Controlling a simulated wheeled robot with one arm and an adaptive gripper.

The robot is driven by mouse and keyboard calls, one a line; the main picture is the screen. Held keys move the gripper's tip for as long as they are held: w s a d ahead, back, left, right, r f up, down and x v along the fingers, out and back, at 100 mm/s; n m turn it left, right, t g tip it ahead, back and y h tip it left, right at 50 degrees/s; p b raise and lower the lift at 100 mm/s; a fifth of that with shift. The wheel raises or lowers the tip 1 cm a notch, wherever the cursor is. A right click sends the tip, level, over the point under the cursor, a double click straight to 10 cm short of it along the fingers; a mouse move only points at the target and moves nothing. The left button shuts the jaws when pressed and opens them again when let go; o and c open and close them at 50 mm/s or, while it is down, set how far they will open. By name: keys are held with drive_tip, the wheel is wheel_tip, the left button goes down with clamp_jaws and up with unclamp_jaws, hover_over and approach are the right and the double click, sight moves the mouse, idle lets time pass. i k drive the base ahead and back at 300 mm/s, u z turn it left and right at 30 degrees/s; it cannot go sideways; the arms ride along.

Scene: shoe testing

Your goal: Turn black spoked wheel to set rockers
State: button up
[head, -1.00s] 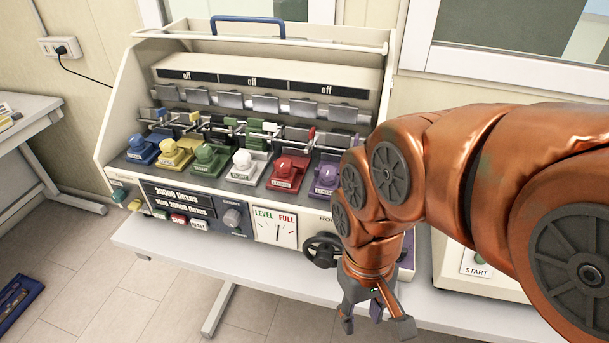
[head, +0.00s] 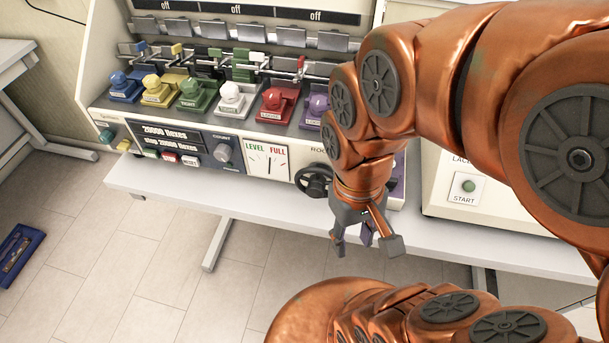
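The black spoked wheel (head: 314,180) is on the lower front panel of the machine, right of the LEVEL/FULL gauge (head: 267,162). My arm hides its right edge and part of the ROCKERS label above it. My gripper (head: 367,246) hangs below and to the right of the wheel, in front of the table edge, fingers pointing down. Its fingers are spread and nothing is between them. It looks apart from the wheel. The gauge needle stands about upright, between LEVEL and FULL.
A row of coloured clamps (head: 231,98) sits on the machine's deck. A counter knob (head: 222,152) and small buttons are left of the gauge. A white box with a green START button (head: 468,186) stands at right. The white table's front edge (head: 225,205) runs below the machine.

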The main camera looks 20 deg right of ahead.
sight(315, 188)
drive_tip(key=z, duration=0.05)
drive_tip(key=k, duration=1.05)
drive_tip(key=u, duration=0.9)
drive_tip(key=i, duration=0.9)
drive_tip(key=z, duration=0.15)
